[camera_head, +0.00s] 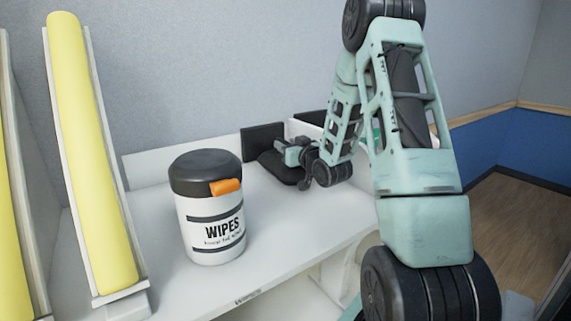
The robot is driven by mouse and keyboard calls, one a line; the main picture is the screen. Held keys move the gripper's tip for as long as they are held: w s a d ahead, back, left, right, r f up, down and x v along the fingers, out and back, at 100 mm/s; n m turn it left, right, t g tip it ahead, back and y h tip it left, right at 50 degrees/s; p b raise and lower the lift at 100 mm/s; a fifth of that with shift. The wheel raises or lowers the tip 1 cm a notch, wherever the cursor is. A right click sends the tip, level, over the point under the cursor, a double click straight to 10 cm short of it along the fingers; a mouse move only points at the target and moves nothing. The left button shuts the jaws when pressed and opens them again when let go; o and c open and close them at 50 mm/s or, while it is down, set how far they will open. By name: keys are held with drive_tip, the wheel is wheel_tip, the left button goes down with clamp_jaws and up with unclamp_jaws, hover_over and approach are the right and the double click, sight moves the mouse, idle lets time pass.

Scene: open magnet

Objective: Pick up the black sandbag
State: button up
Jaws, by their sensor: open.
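A black sandbag (277,165) lies on the white counter near the back wall, right of the wipes tub. It looks dark and flat, and my gripper hides part of it. My gripper (284,152) is at the end of my green arm, directly over or beside the sandbag. The jaws are open. Whether the fingers touch the bag cannot be told from this view.
A white wipes tub (210,215) with a black lid and orange tab stands left of the sandbag. A black upright panel (262,138) and a white bin (305,128) are behind. Yellow padded rails (88,150) stand at left. The counter (290,225) front is clear.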

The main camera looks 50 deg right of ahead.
clamp_jaws()
idle(1.3)
drive_tip(key=shift+r, duration=0.2)
